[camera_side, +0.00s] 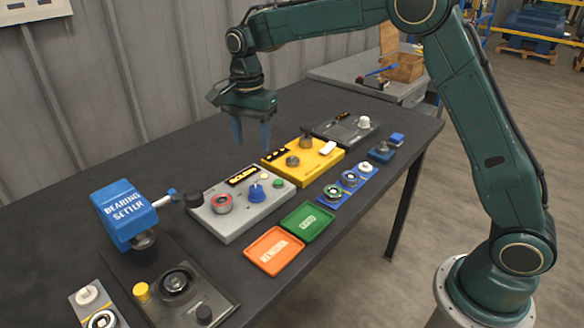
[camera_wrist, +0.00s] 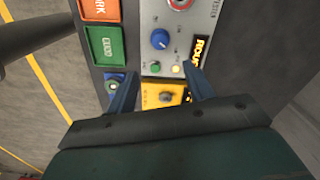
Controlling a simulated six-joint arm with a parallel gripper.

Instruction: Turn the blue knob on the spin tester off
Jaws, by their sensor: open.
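The spin tester is a light grey box (camera_side: 236,224) in the middle of the table in the side view. Its blue knob (camera_side: 257,193) stands on the top between a red-ringed round part and a green button. In the wrist view the blue knob (camera_wrist: 160,39) shows near the top centre, with a pale pointer mark; the way it points is too small to tell surely. My gripper (camera_side: 251,140) hangs fingers down above the table, behind and above the tester, apart from the knob. In the wrist view its two fingers (camera_wrist: 160,92) are spread with nothing between them.
A yellow box (camera_side: 303,163) stands right of the tester. Orange (camera_side: 274,250) and green (camera_side: 307,222) trays lie in front. A blue bearing setter (camera_side: 124,213) with a dark arm stands left. A blue strip (camera_side: 350,180) holds several round parts. The table's back left is clear.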

